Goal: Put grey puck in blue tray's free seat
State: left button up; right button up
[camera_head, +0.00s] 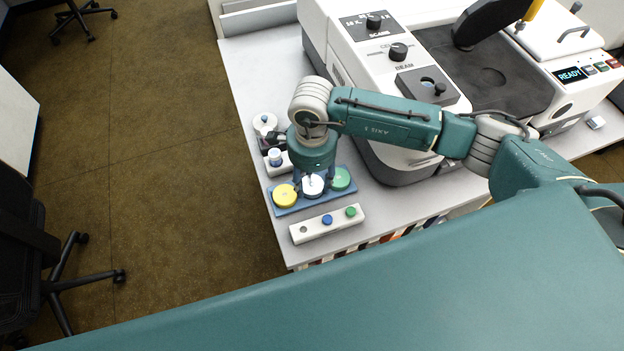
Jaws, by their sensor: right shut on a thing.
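The blue tray (290,209) lies near the left end of the white table. A yellow puck (285,195) sits at its left and a green puck (341,178) at its right. The grey puck (313,188), pale on top, is between them at the tray's middle. My right gripper (313,183) points down over the middle of the tray, its fingers shut around the grey puck. I cannot tell whether the puck touches the seat, as the seat beneath is hidden. My left gripper is not in view.
A white block (327,223) with blue and green pieces stands in front of the tray. Behind the tray are a small holder with a capped jar (275,157) and a white-lidded container (265,123).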

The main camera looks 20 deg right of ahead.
pick_arm(q)
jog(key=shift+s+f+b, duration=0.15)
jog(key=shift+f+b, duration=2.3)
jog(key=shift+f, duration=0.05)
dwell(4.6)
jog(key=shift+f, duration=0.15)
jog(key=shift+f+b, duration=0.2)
jog(key=shift+b, duration=0.15)
dwell(0.4)
